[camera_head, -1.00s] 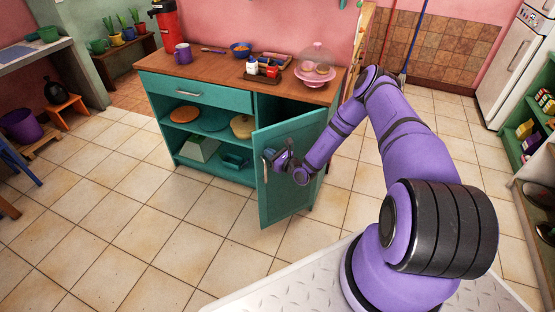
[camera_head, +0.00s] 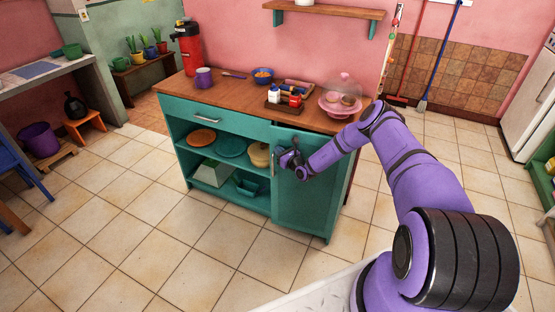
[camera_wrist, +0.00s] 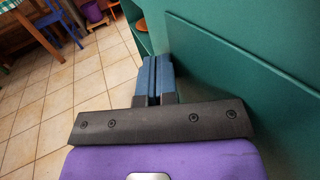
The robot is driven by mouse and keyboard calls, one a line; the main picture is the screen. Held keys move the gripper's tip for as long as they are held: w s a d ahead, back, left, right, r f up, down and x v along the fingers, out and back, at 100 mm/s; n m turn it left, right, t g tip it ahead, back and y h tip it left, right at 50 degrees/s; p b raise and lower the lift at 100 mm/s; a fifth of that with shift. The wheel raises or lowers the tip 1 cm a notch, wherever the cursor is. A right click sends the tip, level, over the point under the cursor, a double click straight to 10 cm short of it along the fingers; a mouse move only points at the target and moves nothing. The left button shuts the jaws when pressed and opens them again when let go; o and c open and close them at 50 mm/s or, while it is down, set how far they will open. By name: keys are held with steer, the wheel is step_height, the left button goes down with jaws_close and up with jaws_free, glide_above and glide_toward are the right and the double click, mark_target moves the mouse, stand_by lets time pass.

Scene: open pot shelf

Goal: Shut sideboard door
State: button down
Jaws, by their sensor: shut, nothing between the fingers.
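The teal sideboard (camera_head: 190,110) stands at the middle of the head view under a wooden top. Its door (camera_head: 308,195) covers the right part of the front and looks nearly flush with it; a thin gap cannot be ruled out. In the wrist view the door's teal panel (camera_wrist: 265,75) fills the right side. My gripper (camera_head: 292,158) is at the door's upper left, by the handle edge. In the wrist view its blue fingertips (camera_wrist: 154,65) are shut together, with nothing between them, beside the panel. Whether they touch it is unclear.
The sideboard's open left part holds an orange plate (camera_head: 201,136), a pale pot (camera_head: 259,154) and other dishes. The tiled floor (camera_head: 130,215) in front is clear.

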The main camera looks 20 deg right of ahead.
mark_target(282, 145)
steer(key=shift+w+d+r+m+t+h, duration=0.15)
steer(key=shift+w+d+m+h, duration=0.2)
steer(key=shift+w+d+h, duration=0.35)
steer(key=shift+w+d+m+t+h, duration=0.15)
steer(key=shift+w+d+m+h, duration=0.3)
steer(key=shift+w+d, duration=0.45)
steer(key=shift+w, duration=0.15)
